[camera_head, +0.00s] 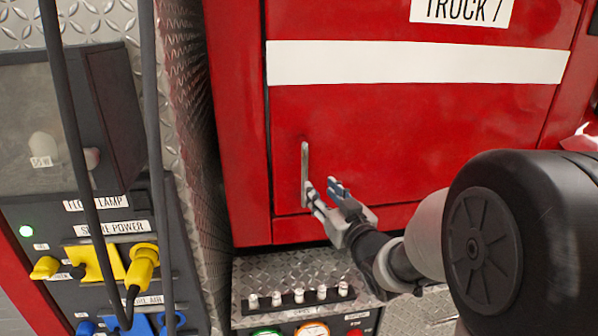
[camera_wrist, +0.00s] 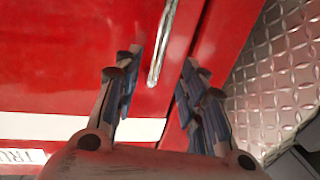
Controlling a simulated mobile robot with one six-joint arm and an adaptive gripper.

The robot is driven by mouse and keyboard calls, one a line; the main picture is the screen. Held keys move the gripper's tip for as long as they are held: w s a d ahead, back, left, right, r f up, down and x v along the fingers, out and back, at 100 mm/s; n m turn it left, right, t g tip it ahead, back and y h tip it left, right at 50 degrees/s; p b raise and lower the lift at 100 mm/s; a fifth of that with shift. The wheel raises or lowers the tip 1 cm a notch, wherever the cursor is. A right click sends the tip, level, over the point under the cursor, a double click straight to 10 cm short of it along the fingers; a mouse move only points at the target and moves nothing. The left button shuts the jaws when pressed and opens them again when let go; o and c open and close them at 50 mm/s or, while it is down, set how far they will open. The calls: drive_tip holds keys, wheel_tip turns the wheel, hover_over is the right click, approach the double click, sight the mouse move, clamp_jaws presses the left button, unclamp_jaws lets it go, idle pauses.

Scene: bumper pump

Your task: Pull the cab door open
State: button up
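The red cab door (camera_head: 410,130) with a white stripe fills the middle of the head view and looks closed in its frame. Its silver vertical bar handle (camera_head: 305,170) sits near the door's left edge. My gripper (camera_head: 322,188) is at the lower part of the handle, in front of the door. In the wrist view the handle (camera_wrist: 162,45) runs between the two open fingers of my gripper (camera_wrist: 158,85), a gap showing on both sides. The fingers are not closed on it. The red door (camera_wrist: 70,50) also shows left of the handle there.
A diamond-plate panel (camera_head: 190,120) stands left of the door. Further left is a panel with yellow plugs (camera_head: 95,262) and hanging dark cables (camera_head: 68,130). Below the door is a step with a row of small knobs (camera_head: 300,296) and coloured buttons.

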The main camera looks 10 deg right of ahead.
sight(306, 174)
drive_tip(key=w, duration=0.3)
drive_tip(key=w+a, duration=0.1)
drive_tip(key=w, duration=0.3)
drive_tip(key=w+a, duration=0.1)
drive_tip(key=w, duration=0.3)
drive_tip(key=shift+w+a, duration=0.1)
drive_tip(key=shift+c, duration=0.3)
clamp_jaws()
